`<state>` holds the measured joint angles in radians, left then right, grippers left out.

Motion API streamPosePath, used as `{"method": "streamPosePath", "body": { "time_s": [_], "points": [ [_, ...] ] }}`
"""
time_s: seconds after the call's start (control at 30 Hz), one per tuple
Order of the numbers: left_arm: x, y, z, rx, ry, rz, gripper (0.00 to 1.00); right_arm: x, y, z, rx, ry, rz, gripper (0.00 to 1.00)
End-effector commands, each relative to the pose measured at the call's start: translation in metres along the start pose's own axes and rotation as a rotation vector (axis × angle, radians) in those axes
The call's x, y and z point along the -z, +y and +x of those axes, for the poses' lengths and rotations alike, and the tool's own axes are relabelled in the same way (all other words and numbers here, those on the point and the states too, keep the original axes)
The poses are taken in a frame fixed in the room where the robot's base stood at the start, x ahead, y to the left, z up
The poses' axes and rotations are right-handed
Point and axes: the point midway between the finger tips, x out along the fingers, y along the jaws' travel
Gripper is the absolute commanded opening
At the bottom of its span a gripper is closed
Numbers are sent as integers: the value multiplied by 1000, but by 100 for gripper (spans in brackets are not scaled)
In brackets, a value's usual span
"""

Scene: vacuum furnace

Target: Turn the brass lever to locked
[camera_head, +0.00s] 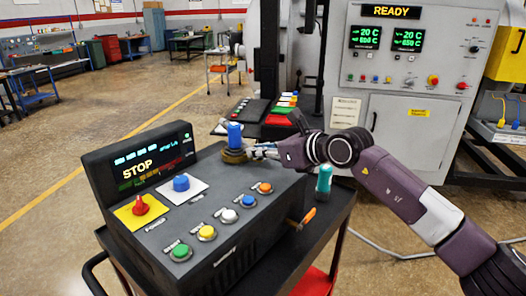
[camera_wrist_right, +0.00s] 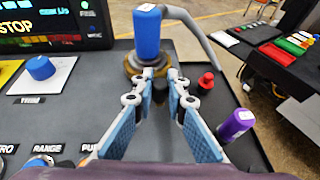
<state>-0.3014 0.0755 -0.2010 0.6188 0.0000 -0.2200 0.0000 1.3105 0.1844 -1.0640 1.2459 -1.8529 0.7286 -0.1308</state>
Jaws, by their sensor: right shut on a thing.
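The brass lever (camera_head: 235,155) sits at the back right of the black console's sloped top. Its round brass base also shows in the right wrist view (camera_wrist_right: 135,66), with an upright blue cylinder (camera_wrist_right: 147,35) above it. My right gripper (camera_head: 256,151) reaches in from the right, low beside the blue cylinder. In the wrist view its two blue-padded fingers (camera_wrist_right: 160,82) close in on a dark brass part of the lever at the base. The exact contact is partly hidden by the fingertips. My left gripper is not in view.
The console (camera_head: 240,262) carries a red knob (camera_head: 141,206), a blue knob (camera_head: 181,183) and a row of coloured buttons. A red knob (camera_wrist_right: 206,80) and a purple cylinder (camera_wrist_right: 236,124) stand right of my fingers. The furnace cabinet (camera_head: 405,145) stands behind.

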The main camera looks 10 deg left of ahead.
Motion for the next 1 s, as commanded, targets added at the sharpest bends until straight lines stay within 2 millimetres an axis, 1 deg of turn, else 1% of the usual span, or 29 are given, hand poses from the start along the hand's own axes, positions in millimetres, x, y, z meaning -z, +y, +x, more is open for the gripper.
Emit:
{"method": "streamPosePath", "body": {
  "time_s": [0.1,0.13,0.27,0.3,0.53,0.67,0.77,0.83,1.0],
  "points": [
    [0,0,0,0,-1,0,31,-3,1,-1,-2,-6,0,0],
    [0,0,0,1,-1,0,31,-3,1,-1,-2,-6,0,16],
    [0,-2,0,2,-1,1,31,-2,1,0,-2,-4,0,30],
    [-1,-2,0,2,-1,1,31,-2,1,0,-2,-3,0,31],
    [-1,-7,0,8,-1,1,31,0,0,-1,-1,-1,0,31],
    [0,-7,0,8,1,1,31,0,-1,-7,0,-1,1,31],
    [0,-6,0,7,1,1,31,0,-1,-20,0,-2,-1,31],
    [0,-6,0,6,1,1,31,0,-1,-33,1,-2,-1,31],
    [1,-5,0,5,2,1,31,0,-1,-70,1,-2,-2,31]
  ]
}}
